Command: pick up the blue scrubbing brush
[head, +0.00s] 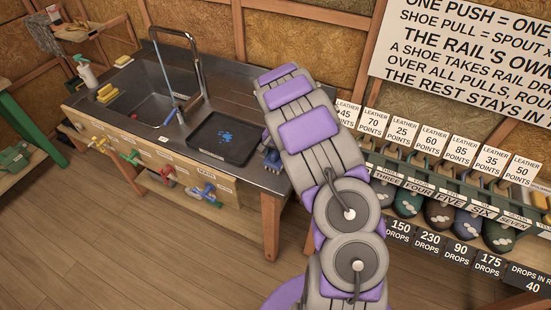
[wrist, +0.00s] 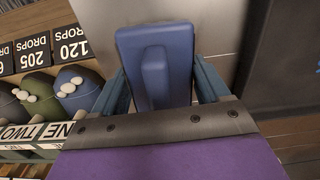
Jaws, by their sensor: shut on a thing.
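The blue scrubbing brush (wrist: 155,65) fills the middle of the wrist view, with a raised ridge down its face. My gripper (wrist: 160,85) has one blue-grey finger on each side of it and is shut on it. In the head view my gripper (head: 271,158) is at the right end of the sink counter, just right of the black tray, and mostly hidden behind my arm. Blue shows there, but I cannot tell brush from fingers. Whether the brush still touches the counter is unclear.
The metal sink counter (head: 263,178) holds a black tray (head: 222,150) with a blue splotch, a tall faucet (head: 200,75) and yellow sponges (head: 107,93). Coloured valves (head: 133,157) stick out in front. A rack of labelled shoes (head: 440,213) stands right. The floor in front is clear.

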